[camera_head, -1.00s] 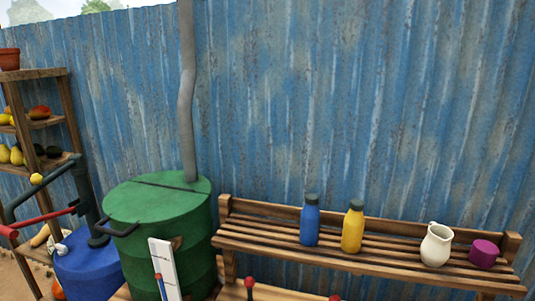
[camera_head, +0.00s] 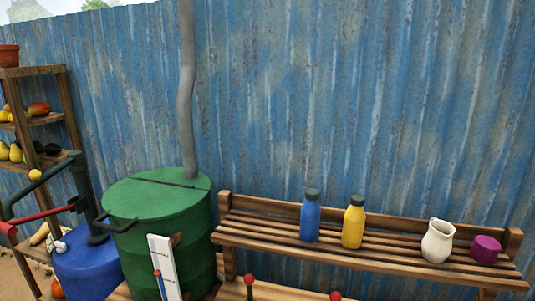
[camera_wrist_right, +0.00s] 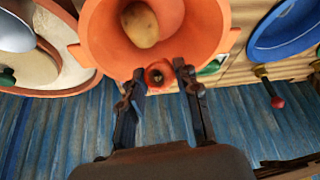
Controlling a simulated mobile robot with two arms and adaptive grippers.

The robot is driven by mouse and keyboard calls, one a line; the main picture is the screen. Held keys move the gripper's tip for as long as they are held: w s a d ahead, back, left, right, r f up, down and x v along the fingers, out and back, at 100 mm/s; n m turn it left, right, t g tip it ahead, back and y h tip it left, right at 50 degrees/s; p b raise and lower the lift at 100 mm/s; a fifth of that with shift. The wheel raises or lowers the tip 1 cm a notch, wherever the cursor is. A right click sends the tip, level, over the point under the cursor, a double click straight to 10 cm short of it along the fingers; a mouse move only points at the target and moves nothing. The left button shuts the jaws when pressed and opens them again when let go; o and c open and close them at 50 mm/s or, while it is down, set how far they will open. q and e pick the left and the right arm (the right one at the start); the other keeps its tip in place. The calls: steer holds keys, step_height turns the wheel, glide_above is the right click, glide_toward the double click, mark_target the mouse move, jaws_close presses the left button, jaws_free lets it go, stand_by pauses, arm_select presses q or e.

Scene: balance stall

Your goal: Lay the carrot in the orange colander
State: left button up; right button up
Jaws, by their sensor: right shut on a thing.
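In the right wrist view my right gripper (camera_wrist_right: 159,76) is shut on a small orange-red thing, seen end-on with a dark centre. It looks like the carrot (camera_wrist_right: 159,74), though its length is hidden. The orange colander (camera_wrist_right: 98,35) lies just beyond the fingertips, at the top of the picture. I cannot tell whether the held thing touches the colander's rim. The head view shows neither the colander nor my grippers.
In the right wrist view a blue bowl (camera_wrist_right: 283,35) stands right of the colander and a round tan dish (camera_wrist_right: 62,50) left. The head view shows a slatted shelf with a blue bottle (camera_head: 310,218), yellow bottle (camera_head: 353,224), jug (camera_head: 437,242) and purple cup (camera_head: 485,249).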

steer(key=shift+f+b, duration=0.8)
steer(key=shift+f, duration=1.25)
stand_by(1.2)
steer(key=o, duration=1.2)
steer(key=shift+o, duration=0.2)
steer(key=shift+r, duration=0.1)
